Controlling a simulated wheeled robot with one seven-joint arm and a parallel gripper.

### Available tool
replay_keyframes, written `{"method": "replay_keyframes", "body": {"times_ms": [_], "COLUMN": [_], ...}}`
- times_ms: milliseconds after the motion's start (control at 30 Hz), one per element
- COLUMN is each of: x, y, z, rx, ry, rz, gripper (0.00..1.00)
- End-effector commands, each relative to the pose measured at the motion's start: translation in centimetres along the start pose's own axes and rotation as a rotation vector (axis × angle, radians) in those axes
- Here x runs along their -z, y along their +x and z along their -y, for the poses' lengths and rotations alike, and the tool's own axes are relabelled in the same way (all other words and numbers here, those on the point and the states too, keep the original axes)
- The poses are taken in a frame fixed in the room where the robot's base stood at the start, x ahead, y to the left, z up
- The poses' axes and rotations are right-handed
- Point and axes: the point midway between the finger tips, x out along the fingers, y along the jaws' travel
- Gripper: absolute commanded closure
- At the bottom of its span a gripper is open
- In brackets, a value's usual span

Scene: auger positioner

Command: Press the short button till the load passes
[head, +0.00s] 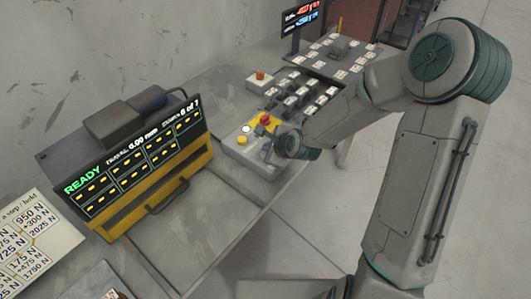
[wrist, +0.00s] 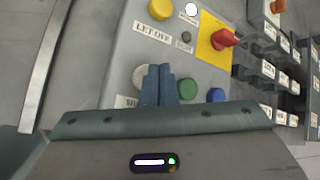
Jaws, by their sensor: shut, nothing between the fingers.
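My gripper (wrist: 158,70) is shut and empty, its blue-grey fingertips over the control box (wrist: 118,75) in the wrist view. A pale round button (wrist: 141,76) is just left of the fingertips and partly hidden by them. A label beginning "SH" (wrist: 127,102) lies below it, cut off by my gripper. I cannot tell whether the fingertips touch the button. Green (wrist: 188,89) and blue (wrist: 215,95) buttons are to the right. In the head view the box (head: 250,160) is on the bench, and my wrist hides part of it. The display (head: 135,160) reads "READY" and 0.00 mm.
The box also has a yellow button (wrist: 160,9), a white one (wrist: 191,9) and a red knob (wrist: 224,39) on a yellow plate. Rows of labelled dark blocks (head: 298,95) stand behind it. A sheet of newton values (head: 35,235) is at lower left.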

Motion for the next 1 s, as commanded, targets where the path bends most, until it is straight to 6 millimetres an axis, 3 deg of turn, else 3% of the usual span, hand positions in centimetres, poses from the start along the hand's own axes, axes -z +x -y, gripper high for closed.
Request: {"method": "replay_keyframes", "body": {"times_ms": [1000], "x": [0.48], "y": [0.65], "z": [-0.48], "rx": [0.0], "ry": [0.0], "rz": [0.0], "gripper": [1.0]}}
